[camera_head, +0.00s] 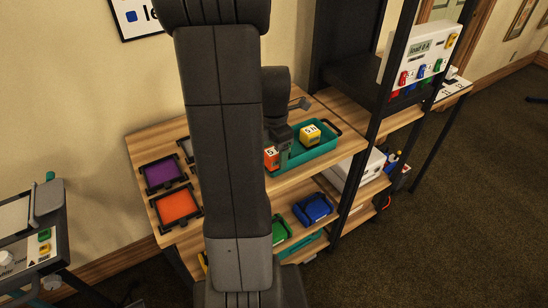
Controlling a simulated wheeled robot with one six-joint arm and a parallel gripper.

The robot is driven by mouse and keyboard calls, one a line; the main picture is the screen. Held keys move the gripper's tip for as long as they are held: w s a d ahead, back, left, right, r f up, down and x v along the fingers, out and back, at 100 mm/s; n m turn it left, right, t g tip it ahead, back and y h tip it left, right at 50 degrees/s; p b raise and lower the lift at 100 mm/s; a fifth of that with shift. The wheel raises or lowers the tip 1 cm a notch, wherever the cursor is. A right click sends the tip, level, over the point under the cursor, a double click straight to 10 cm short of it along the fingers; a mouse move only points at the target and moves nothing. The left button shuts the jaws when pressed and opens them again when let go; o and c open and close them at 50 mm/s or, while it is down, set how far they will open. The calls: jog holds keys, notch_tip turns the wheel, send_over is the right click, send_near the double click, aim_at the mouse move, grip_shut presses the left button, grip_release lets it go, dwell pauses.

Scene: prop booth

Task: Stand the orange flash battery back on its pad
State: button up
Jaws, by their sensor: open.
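The orange flash battery (271,159) is at the left end of the teal tray (327,151) on the wooden top. My arm hides part of it, and I cannot tell whether it stands or lies. My gripper (284,155) is open and points down right beside the battery, on its right. I cannot tell whether a finger touches it. The orange pad (177,206), in a dark frame, lies at the left of the top with its visible surface bare.
A yellow battery (310,134) sits in the tray. A purple pad (161,173) lies behind the orange pad. Blue (313,208) and green (280,229) bins are on the shelf below. A dark upright post (369,135) stands right of the tray.

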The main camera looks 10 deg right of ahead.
jog(key=shift+f, duration=1.4)
jog(key=shift+c, duration=0.4)
jog(key=c, duration=1.3)
